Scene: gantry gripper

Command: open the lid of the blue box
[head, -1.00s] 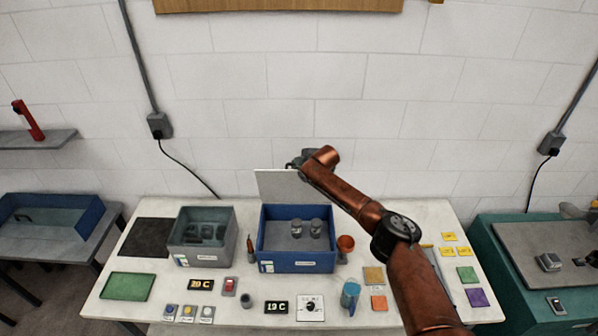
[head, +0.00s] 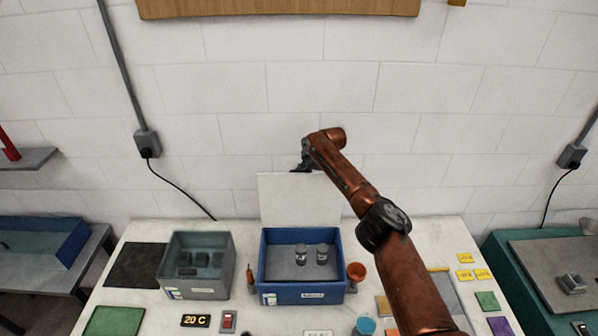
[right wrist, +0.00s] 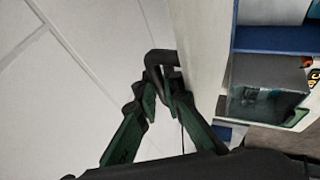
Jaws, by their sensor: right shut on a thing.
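The blue box (head: 301,294) stands open on the white table, with two small metal-topped jars (head: 311,254) inside. Its pale lid (head: 299,203) stands raised, roughly upright, at the box's back edge. My right gripper (head: 303,166) is at the lid's top edge, its arm reaching over from the right. In the right wrist view, the fingers (right wrist: 163,90) are shut on a dark bent handle (right wrist: 164,58) on the pale lid panel (right wrist: 207,50). The fingertips are small and partly hidden in the head view. My left gripper is not in view.
A grey open box (head: 196,282) stands left of the blue box. An orange cup (head: 356,271) and a small orange-brown bottle (head: 250,276) flank the blue box closely. The white wall (head: 230,130) rises behind the lid.

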